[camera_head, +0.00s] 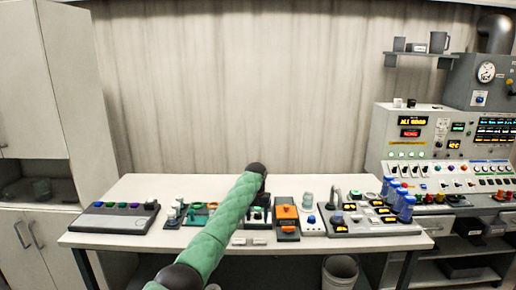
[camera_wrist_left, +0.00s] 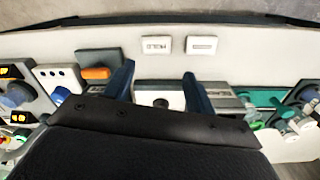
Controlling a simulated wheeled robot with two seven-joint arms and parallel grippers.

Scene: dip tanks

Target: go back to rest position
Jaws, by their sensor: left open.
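My left arm comes in from the bottom of the head view in a green sleeve and reaches over the table (camera_head: 130,190). My right gripper is in neither view.
Several panels stand in a row on the table, including an orange-topped box (camera_head: 286,212) and a panel with blue-capped parts (camera_head: 370,220). Two white plates (camera_head: 249,241) lie at the front edge. A control console (camera_head: 430,150) stands right; a bin (camera_head: 340,272) sits below.

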